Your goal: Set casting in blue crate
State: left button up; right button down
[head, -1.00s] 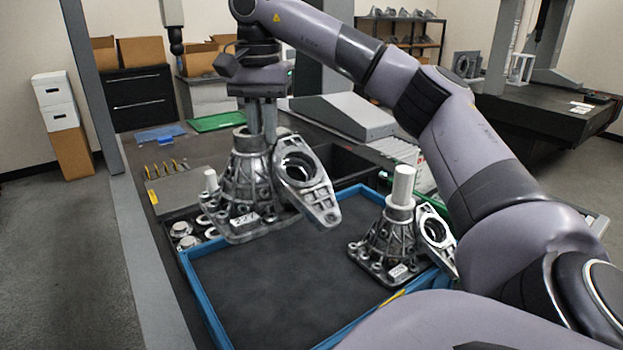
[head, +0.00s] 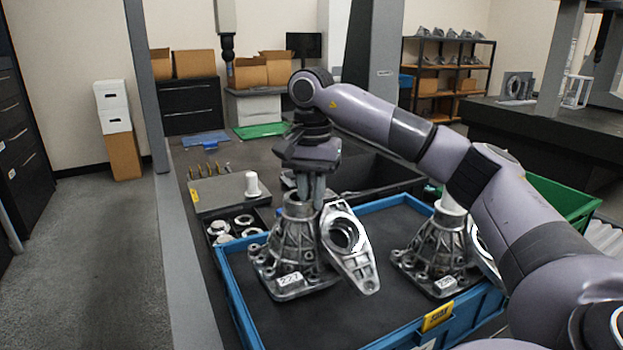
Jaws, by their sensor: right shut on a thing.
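A grey metal casting (head: 298,245) with a white label is held upright by my right gripper (head: 310,192), which is shut on its top from above. The casting is over the left part of the blue crate (head: 235,297); I cannot tell whether its base touches the crate floor. A second similar casting (head: 437,245) stands in the right part of the crate, partly behind my right arm. The crate has a dark floor and a yellow label on its front wall. My left gripper is not in view.
Left of the crate, a tray holds several round metal parts (head: 243,219) and a white cylinder (head: 252,184) stands on a grey plate. A green crate (head: 560,200) is at the right. Dark bins lie behind the blue crate. The crate's front middle is bare.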

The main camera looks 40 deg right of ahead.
aim_at(311, 217)
jog(key=shift+f, duration=2.25)
jog(key=c, duration=1.1)
grip_release()
jog(key=shift+f, duration=0.25)
jog(key=shift+c, duration=0.2)
jog(key=shift+o, duration=0.2)
jog(key=shift+s+a, duration=0.1)
jog(key=shift+r, duration=0.15)
notch_tip(311, 217, up, 11)
jog(key=shift+f+p, duration=0.2)
jog(key=shift+p, duration=0.6)
jog(key=shift+r+p, duration=0.3)
jog(key=shift+r, duration=0.35)
jog(key=shift+f, duration=0.1)
